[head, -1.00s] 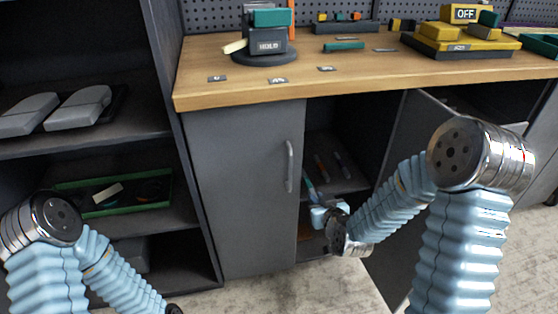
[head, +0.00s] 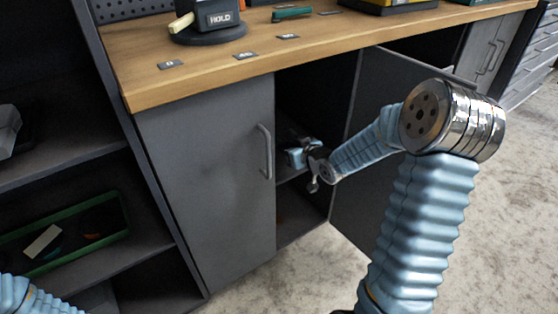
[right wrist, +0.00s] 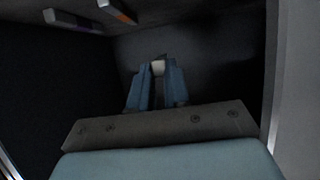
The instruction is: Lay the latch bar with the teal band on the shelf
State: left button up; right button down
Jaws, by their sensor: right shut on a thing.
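My right gripper (head: 298,155) is inside the open cabinet, at the height of its shelf (head: 286,175). The right wrist view shows its two blue fingers (right wrist: 154,84) shut on a small pale piece (right wrist: 158,68), which I take for the latch bar. Its teal band cannot be made out, and most of the bar is hidden by the fingers. I cannot tell whether it touches the shelf. Two other bars, one with a purple band (right wrist: 70,20) and one with an orange band (right wrist: 118,11), show at the top of the wrist view. My left gripper is out of view.
The closed grey door (head: 205,180) stands left of the opening. An open door (head: 365,130) stands to its right. The wooden worktop (head: 330,42) is above, with the HOLD block (head: 218,16) on it. A green tray (head: 70,228) lies in the left rack.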

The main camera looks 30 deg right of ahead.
aim_at(282, 169)
jog(key=w+f, duration=0.3)
jog(key=shift+a+f, duration=0.1)
jog(key=shift+f, duration=0.15)
notch_tip(282, 169, down, 3)
jog(key=shift+w+f, duration=0.1)
jog(key=shift+f, duration=0.05)
jog(key=shift+f+b, duration=0.6)
jog(key=shift+b, duration=0.4)
jog(key=c, duration=1.1)
grip_release()
